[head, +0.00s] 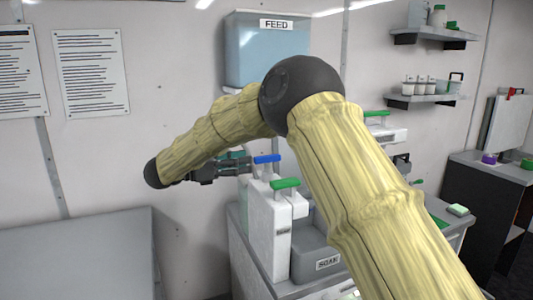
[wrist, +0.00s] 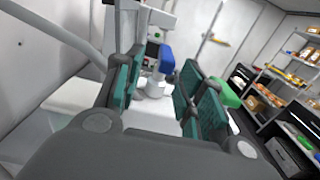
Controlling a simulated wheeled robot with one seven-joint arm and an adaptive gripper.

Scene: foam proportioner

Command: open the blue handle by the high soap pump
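The blue handle (head: 267,158) sits on top of a tall white pump body (head: 268,230), behind a green handle (head: 285,184). A grey block beside it carries a label (head: 327,264) that seems to read SOAP. My gripper (head: 243,165) is at about the blue handle's height, just left of it. In the wrist view, my gripper (wrist: 160,85) has its teal-padded fingers spread apart with nothing between them. The blue handle (wrist: 167,61) shows in the gap, seemingly just beyond the fingertips; I cannot tell whether they touch it. The green handle (wrist: 226,93) is right of the right finger.
A FEED tank (head: 266,55) hangs on the wall behind. Another green handle (head: 376,114) is farther right, partly behind my arm. Wall shelves (head: 433,34) are at right. A grey table (head: 80,255) stands at lower left, clear on top. My arm hides part of the counter.

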